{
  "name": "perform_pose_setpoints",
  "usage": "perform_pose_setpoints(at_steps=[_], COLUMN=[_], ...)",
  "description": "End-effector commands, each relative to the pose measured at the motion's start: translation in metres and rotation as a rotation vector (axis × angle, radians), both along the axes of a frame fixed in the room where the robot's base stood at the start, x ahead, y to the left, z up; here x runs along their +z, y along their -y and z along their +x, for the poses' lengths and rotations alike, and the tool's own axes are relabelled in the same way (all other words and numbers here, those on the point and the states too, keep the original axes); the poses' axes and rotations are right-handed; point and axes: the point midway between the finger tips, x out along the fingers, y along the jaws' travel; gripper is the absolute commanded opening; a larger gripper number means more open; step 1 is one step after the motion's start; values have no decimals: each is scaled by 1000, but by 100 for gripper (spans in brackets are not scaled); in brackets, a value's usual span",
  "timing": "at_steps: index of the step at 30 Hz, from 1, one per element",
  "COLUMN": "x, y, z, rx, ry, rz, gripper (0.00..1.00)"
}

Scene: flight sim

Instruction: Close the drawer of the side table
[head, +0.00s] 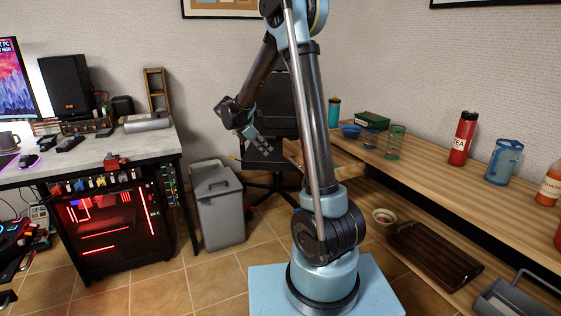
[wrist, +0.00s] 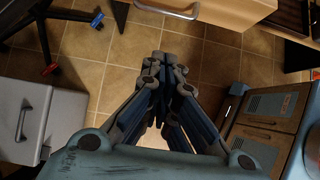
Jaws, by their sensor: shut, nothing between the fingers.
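A light wooden drawer (wrist: 232,12) with a pale bar handle (wrist: 168,10) shows at the top edge of the wrist view, cut off by the frame. In the head view, a wooden drawer edge (head: 291,150) shows behind my arm at the far end of the wooden side table (head: 430,172); it looks pulled out, but my arm hides much of it. My gripper (head: 264,147) is shut and empty, in the air left of that drawer. In the wrist view, its fingertips (wrist: 172,58) point towards the handle, apart from it.
A grey bin (head: 218,208) stands on the tiled floor left of my arm, with a dark office chair (head: 272,125) behind. A desk (head: 90,155) with a red-lit computer is at left. Bottles and cups stand on the side table; a dark tray (head: 432,250) lies below. A cabinet (wrist: 268,110) shows at right in the wrist view.

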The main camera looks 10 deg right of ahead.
Motion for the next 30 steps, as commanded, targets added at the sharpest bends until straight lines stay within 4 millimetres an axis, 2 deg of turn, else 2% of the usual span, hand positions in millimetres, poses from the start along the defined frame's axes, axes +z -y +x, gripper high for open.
perform_pose_setpoints(at_steps=[5, 19, 24, 30], x=[-14, -77, -81, -84], y=[11, 60, 82, 95], z=[4, 19, 25, 29], rx=[-2, -4, -4, -1], ry=[-1, 1, 0, 0], rz=[-1, -1, 0, 0], gripper=[0, 0, 0, 0])
